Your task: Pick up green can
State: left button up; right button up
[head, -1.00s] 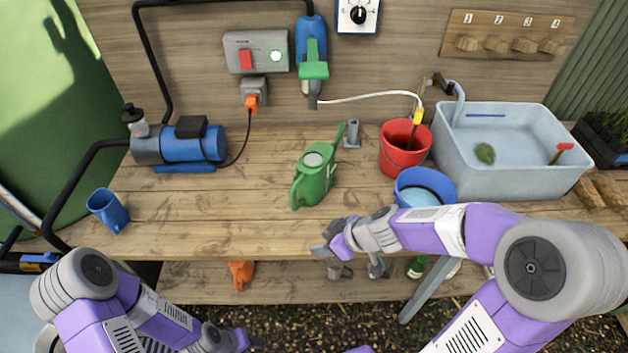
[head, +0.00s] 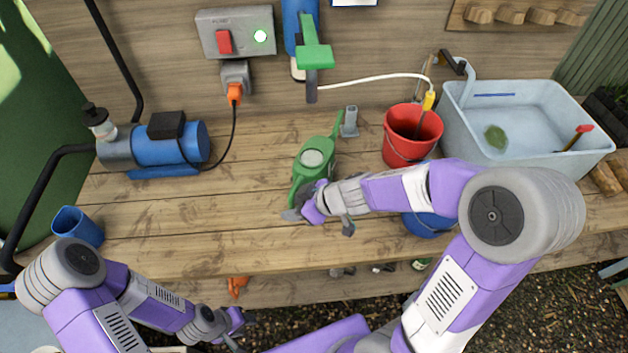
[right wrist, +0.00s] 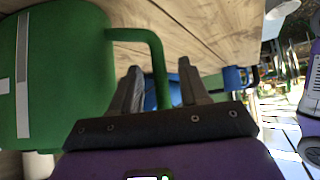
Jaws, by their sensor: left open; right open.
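The green watering can (head: 316,158) stands on the wooden bench near the middle, its spout pointing to the back. My right gripper (head: 312,214) is open at the can's near, handle side and covers its lower part in the head view. In the right wrist view the can's body (right wrist: 60,75) fills the left side. Its handle (right wrist: 157,62) runs down between the two open fingers (right wrist: 160,88); I cannot tell whether they touch it. My left gripper (head: 236,326) is open, low in front of the bench, away from the can.
A red bucket (head: 408,143) and a blue bucket (head: 425,228) stand right of the can, the blue one partly behind my right arm. A sink (head: 540,160) is further right. A blue pump (head: 170,150) and a blue cup (head: 78,228) are left. The bench left of the can is clear.

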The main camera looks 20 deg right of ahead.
jog(key=shift+x, duration=0.8)
grip_shut()
dwell(0.7)
jog(key=shift+r, duration=0.15)
